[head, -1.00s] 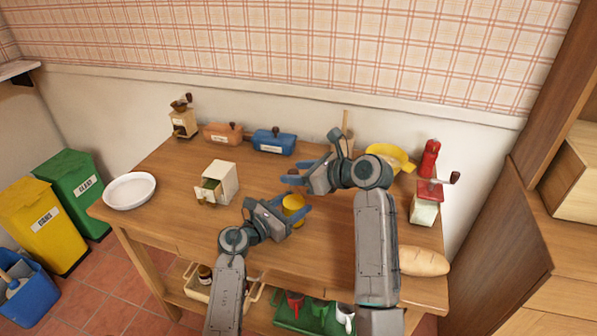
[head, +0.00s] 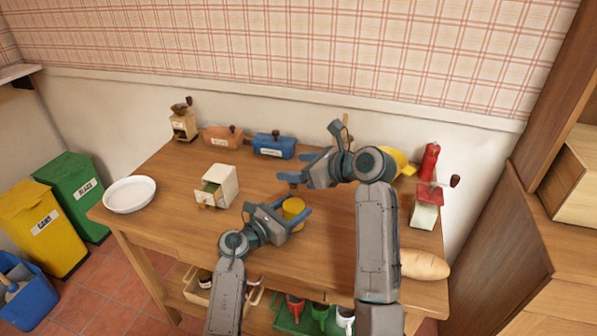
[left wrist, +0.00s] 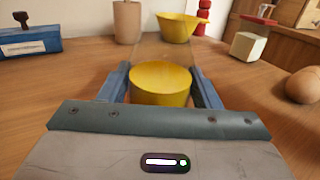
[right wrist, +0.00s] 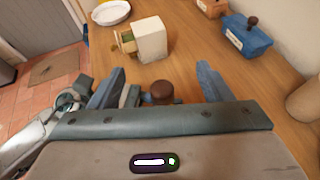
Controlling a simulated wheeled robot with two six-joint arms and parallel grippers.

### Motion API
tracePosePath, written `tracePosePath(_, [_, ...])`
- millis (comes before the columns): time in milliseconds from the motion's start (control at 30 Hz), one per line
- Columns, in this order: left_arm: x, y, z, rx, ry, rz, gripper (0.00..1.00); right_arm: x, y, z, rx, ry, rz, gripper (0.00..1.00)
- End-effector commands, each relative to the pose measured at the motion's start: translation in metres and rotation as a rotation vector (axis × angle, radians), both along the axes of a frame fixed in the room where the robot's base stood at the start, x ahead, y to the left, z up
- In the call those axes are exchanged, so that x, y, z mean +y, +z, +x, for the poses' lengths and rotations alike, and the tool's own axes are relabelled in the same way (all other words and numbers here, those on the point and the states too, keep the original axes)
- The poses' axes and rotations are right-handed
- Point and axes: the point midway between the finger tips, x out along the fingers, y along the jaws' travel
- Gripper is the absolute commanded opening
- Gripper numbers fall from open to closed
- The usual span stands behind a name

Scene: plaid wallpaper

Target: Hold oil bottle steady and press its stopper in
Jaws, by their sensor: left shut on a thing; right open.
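The oil bottle (head: 293,206) shows as a yellow body upright on the table. In the left wrist view its yellow oil (left wrist: 160,84) fills the lower part, with clear glass above. My left gripper (head: 284,211) is shut around its lower body, one finger on each side. My right gripper (head: 288,180) is open, higher up and just behind the bottle in the picture. In the right wrist view a round brown stopper (right wrist: 160,91) lies between the spread fingers, apart from both. How deep it sits in the bottle's neck I cannot tell.
A drawer box (head: 217,185), a blue box (head: 274,144) and a white plate (head: 130,194) stand to the left. A red-topped grinder (head: 426,205), a bread loaf (head: 425,264) and a yellow bowl (head: 404,165) are at the right. The table's front middle is clear.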

Motion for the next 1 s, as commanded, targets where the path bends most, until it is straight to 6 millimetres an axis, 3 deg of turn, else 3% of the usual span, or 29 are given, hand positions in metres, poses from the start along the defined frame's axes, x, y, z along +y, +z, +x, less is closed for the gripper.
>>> tracePosePath(600, [0.000,-0.001,0.000,0.001,0.000,0.000,0.26,0.000,0.038,0.000,-0.001,0.000,0.000,0.72])
tracePosePath(1000, [0.000,-0.001,0.000,0.001,0.000,0.000,0.26,0.000,0.043,0.000,0.000,0.000,0.000,0.72])
